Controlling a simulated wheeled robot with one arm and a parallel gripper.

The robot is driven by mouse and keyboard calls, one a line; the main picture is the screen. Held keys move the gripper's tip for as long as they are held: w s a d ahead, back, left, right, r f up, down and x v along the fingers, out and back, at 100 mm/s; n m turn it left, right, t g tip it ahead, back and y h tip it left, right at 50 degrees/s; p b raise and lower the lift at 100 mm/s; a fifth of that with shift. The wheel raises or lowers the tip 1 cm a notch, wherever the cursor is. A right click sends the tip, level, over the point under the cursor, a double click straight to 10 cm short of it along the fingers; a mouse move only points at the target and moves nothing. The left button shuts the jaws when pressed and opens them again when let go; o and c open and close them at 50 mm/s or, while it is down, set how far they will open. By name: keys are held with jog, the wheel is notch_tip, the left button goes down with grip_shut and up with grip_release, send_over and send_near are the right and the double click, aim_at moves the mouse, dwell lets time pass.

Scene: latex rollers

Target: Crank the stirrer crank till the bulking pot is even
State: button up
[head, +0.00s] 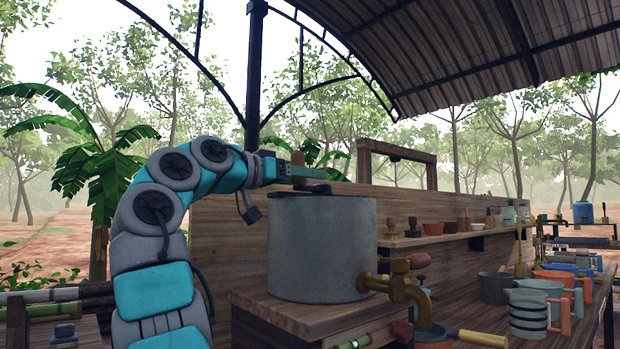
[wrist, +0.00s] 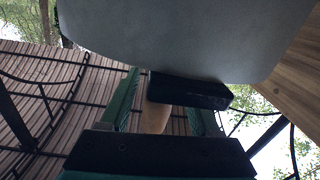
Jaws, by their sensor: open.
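The bulking pot (head: 322,250) is a large grey cylinder on a wooden bench, with a brass tap low on its right side. The stirrer crank (head: 308,188) is a dark bar across the pot's top, with an upright wooden knob (head: 298,158). My gripper (head: 315,174) is at the knob, above the pot's rim. In the wrist view, the wooden knob (wrist: 154,117) stands between my open green fingers, closer to the left one. The dark crank bar (wrist: 190,90) crosses near the fingertips, beside the grey pot (wrist: 180,35). The pot's contents are hidden.
A wooden back panel with a shelf (head: 440,239) of stamps and bowls stands behind the pot. A striped jug (head: 528,314) and other vessels stand on the bench at right. A wooden-handled tool (head: 482,339) lies at the front. Open air surrounds the pot's top.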

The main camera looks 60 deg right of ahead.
jog(key=shift+s+d, duration=0.15)
jog(key=shift+d, duration=0.45)
grip_shut()
dwell(1.0)
